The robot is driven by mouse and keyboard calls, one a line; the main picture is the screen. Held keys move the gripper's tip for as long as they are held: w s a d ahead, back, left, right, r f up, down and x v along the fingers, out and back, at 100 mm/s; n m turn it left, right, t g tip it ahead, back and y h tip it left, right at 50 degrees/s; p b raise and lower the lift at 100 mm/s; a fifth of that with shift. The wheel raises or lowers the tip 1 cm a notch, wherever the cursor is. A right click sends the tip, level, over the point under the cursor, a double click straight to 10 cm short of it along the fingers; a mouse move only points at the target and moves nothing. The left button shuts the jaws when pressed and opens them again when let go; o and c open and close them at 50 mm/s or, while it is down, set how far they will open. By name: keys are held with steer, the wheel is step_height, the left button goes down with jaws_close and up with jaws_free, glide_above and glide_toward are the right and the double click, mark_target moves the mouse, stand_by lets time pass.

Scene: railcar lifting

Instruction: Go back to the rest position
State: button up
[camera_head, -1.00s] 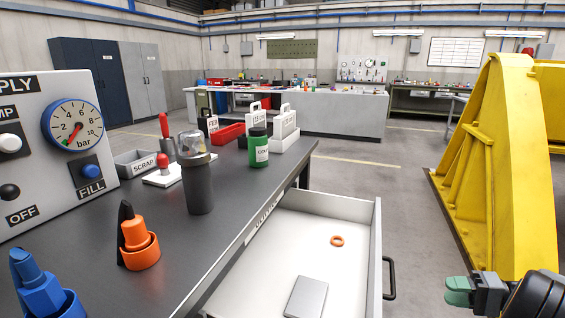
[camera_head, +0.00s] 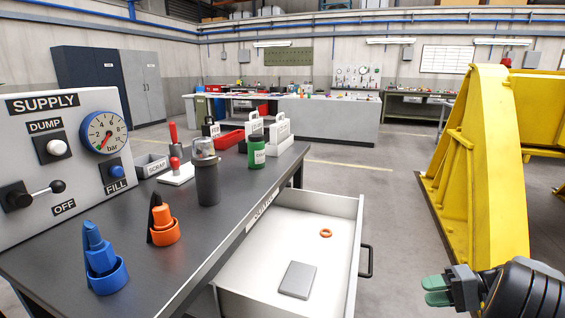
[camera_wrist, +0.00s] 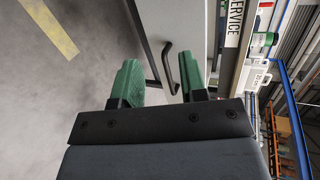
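My gripper (camera_head: 438,290) is at the lower right of the head view, to the right of the open drawer (camera_head: 354,235) and apart from it. Its two green fingers (camera_wrist: 160,80) stand apart in the wrist view, with nothing held between them. The drawer's dark handle (camera_wrist: 170,68) shows beyond the gap between the fingers. The handle (camera_head: 368,262) is left of my gripper in the head view.
The drawer holds an orange ring (camera_head: 326,233) and a grey block (camera_head: 297,280). The bench (camera_head: 100,235) carries a supply panel (camera_head: 28,150), blue and orange tools in holders, and a green bottle (camera_head: 257,152). A yellow frame (camera_head: 480,170) stands right. Floor between is clear.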

steer(key=s+a+r+n+h+p, duration=0.1)
steer(key=s+a+r+h+p, duration=0.2)
steer(key=a+r+p, duration=0.5)
steer(key=s+a+r+n+h+p, duration=0.2)
steer(key=a+r+h+p, duration=0.3)
steer(key=a+r+p, duration=0.3)
steer(key=s+a+r+n+h+p, duration=0.1)
steer(key=s+a+r+h+p, duration=0.3)
steer(key=a+r+p, duration=0.4)
step_height(320, 180, up, 7)
steer(key=h+p, duration=0.1)
steer(key=p, duration=0.2)
steer(key=shift+s+a+f+n+g+p, duration=0.2)
steer(key=shift+a+n+g+p, duration=0.1)
steer(key=shift+a+n+p, duration=0.1)
